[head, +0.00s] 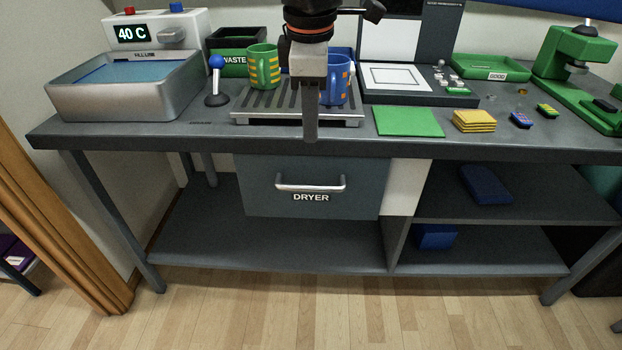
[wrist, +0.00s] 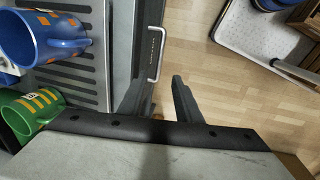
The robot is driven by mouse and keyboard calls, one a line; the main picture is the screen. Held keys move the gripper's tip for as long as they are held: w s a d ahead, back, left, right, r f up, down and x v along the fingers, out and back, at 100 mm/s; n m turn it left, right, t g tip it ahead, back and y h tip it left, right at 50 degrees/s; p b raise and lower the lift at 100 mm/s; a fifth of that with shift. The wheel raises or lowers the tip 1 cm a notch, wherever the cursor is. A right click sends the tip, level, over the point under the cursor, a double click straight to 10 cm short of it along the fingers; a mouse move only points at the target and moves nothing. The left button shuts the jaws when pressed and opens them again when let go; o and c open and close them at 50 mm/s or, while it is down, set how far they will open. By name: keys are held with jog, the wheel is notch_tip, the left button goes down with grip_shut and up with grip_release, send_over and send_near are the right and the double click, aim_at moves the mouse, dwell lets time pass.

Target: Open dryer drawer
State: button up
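The dryer drawer (head: 256,192) is a blue-grey front marked DRYER under the worktop, and it looks closed. Its silver bar handle (head: 311,188) runs across the front. In the wrist view the handle (wrist: 158,48) shows beyond my fingertips, roughly in line with the gap between them. My gripper (head: 311,138) points down in front of the worktop's front edge, above the handle in the head picture. In the wrist view my gripper (wrist: 157,84) has its two dark fingers apart with nothing between them. The fingers appear clear of the handle.
A slatted rack (head: 257,112) above the drawer holds a green mug (head: 264,67) and a blue mug (head: 335,84). A metal basin (head: 130,96) stands at left, and a green mat (head: 408,121) lies right of the rack. Open shelves (head: 510,205) flank the drawer on the right. The floor in front is clear.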

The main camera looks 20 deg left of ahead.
aim_at(311, 186)
jog(key=w+f, duration=0.1)
jog(key=f, duration=0.4)
jog(key=w+f, duration=0.1)
jog(key=f, duration=0.5)
jog(key=w+a+f, duration=0.1)
jog(key=f, duration=0.5)
grip_shut()
